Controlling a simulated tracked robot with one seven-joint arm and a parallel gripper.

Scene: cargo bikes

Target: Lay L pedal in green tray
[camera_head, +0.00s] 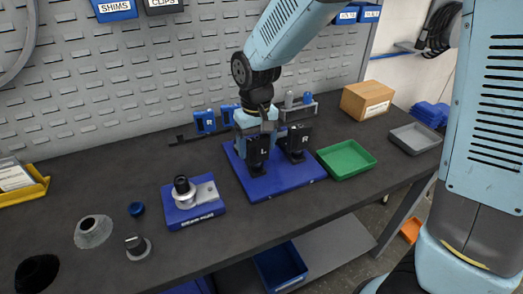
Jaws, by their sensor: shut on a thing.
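The black L pedal (257,152), marked with a white L, stands upright over the left part of a blue base (285,184). My gripper (257,128) comes down from above and is shut on the L pedal near its top; its fingertips are partly hidden. I cannot tell whether the pedal still touches the base. The black R pedal (296,141) stands just to the right on the same base. The green tray (346,172) lies to the right of the blue base and looks empty.
A grey tray (415,138) and a cardboard box (367,100) lie further right and behind. A blue fixture (193,203) with metal parts stands to the left. Blue holders (205,122) are behind, against the perforated wall.

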